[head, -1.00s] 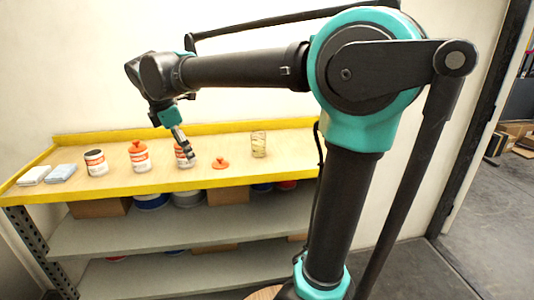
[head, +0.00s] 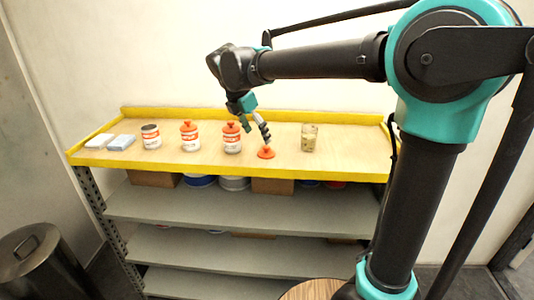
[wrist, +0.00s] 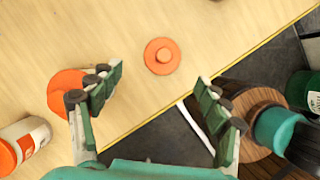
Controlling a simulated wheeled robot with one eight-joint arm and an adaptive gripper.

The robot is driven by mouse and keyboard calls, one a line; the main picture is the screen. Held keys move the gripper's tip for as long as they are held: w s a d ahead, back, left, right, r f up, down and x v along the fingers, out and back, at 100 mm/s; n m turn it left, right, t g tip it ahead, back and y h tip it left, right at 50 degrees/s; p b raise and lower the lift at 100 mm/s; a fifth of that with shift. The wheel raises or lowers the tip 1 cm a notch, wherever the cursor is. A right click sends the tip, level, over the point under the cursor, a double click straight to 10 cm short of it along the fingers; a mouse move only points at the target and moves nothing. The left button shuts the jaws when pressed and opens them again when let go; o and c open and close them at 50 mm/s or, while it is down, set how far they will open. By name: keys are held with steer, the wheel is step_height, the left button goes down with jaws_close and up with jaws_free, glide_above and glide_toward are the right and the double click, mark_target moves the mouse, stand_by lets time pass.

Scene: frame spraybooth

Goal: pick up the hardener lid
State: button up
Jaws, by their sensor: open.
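The hardener lid is an orange disc with a raised knob (head: 266,153), lying loose on the wooden bench top near its front edge. In the wrist view the lid (wrist: 162,56) lies flat beyond and between my fingertips, touching neither. My gripper (head: 265,135) points down just above the lid in the head view. Its green-padded fingers (wrist: 160,84) are spread apart and empty in the wrist view.
An orange-capped can (head: 231,138) stands just left of the lid, close to my left finger in the wrist view. Another capped can (head: 189,136), an open can (head: 151,137) and folded cloths (head: 121,142) stand farther left. A clear cup (head: 309,138) is to the right.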

mark_target(265, 147)
steer(key=shift+d+x, duration=0.15)
steer(key=shift+x, duration=1.55)
steer(key=shift+d+x, duration=0.1)
steer(key=shift+x, duration=1.6)
steer(key=shift+r, duration=0.1)
steer(key=c, duration=0.9)
